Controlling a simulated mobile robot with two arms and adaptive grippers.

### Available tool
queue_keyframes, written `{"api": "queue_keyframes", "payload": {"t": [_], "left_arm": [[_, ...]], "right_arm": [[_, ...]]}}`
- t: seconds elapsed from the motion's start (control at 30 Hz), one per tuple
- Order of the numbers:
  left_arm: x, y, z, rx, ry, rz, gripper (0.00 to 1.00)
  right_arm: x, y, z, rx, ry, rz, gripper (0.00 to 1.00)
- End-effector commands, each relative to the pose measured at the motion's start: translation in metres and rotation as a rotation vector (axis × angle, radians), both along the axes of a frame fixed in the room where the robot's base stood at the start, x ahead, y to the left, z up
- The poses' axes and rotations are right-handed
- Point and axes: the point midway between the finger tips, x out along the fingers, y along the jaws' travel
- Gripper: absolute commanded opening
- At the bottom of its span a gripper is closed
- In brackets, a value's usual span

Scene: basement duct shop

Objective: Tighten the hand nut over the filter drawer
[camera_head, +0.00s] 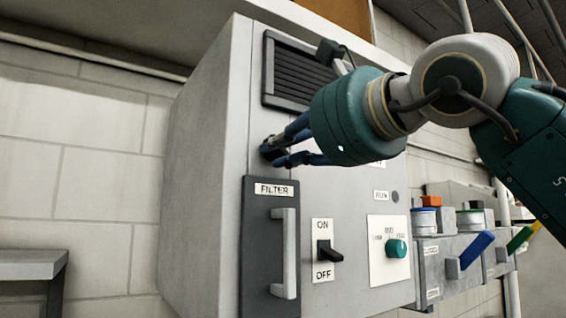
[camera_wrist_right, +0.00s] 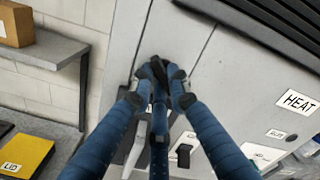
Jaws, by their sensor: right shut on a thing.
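The filter drawer (camera_head: 258,240) is a dark grey front with a FILTER label and a pale upright handle (camera_head: 285,255), low on the left of the grey cabinet face. My right gripper (camera_head: 270,150) is against the cabinet face just above the drawer. Its blue fingers with dark tips are closed together there, which also shows in the wrist view (camera_wrist_right: 160,72). The hand nut is hidden by the fingertips, so its shape and seating cannot be told. My left gripper is not in view.
A dark louvre vent (camera_head: 295,75) is above the gripper. An ON/OFF switch (camera_head: 323,252) and a green knob (camera_head: 396,248) are right of the drawer. A grey bench (camera_wrist_right: 45,48) with a cardboard box (camera_wrist_right: 15,25) is at left in the wrist view, above a yellow LID item (camera_wrist_right: 25,155).

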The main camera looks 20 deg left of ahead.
Motion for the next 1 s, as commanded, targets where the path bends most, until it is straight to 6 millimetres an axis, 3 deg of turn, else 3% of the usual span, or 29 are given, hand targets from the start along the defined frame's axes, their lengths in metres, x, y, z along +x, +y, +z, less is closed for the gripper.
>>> {"api": "queue_keyframes", "payload": {"t": [0.5,1.0], "left_arm": [[0.0,0.0,-0.033,0.0,0.0,-0.001,0.0],[0.0,0.0,-0.048,-0.001,0.001,-0.001,0.0]], "right_arm": [[-0.001,0.001,-0.002,0.296,0.386,-0.001,0.0],[-0.001,0.002,0.0,0.492,0.639,-0.001,0.0]]}}
